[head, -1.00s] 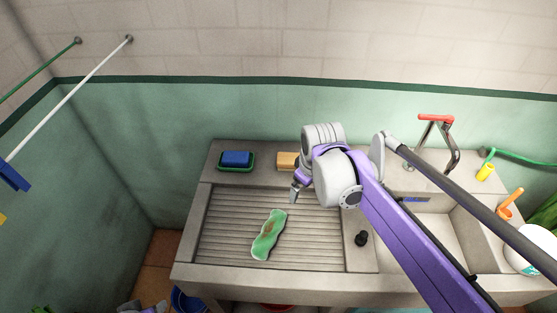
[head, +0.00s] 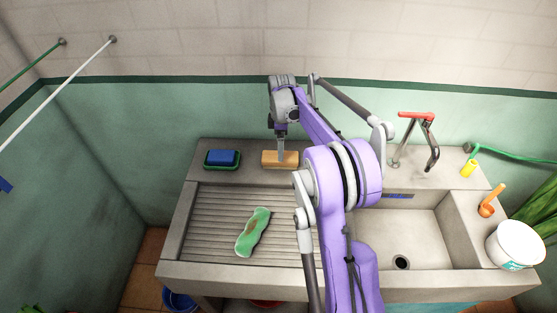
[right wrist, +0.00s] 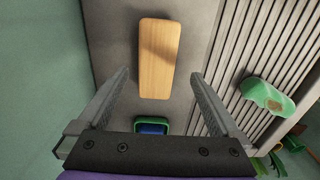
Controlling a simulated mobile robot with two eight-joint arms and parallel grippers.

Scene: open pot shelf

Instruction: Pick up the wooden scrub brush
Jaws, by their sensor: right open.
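The wooden scrub brush (head: 271,159) lies on the back ledge of the stone sink. Its plain wooden top faces up in the right wrist view (right wrist: 160,58); any bristles are hidden. My right gripper (head: 281,158) points down over the brush, and part of it covers the brush in the head view. In the right wrist view my right gripper (right wrist: 160,85) is open and empty, with its two fingers apart and the brush beyond the fingertips, between their lines. I cannot tell the exact height gap. My left gripper is not in view.
A blue sponge in a green dish (head: 221,159) sits left of the brush. A green stained cloth (head: 253,232) lies on the ribbed drainboard (head: 205,225). The red-handled tap (head: 416,115), orange-handled tool (head: 490,203) and white tub (head: 514,246) stand at the right. The wall is close behind the ledge.

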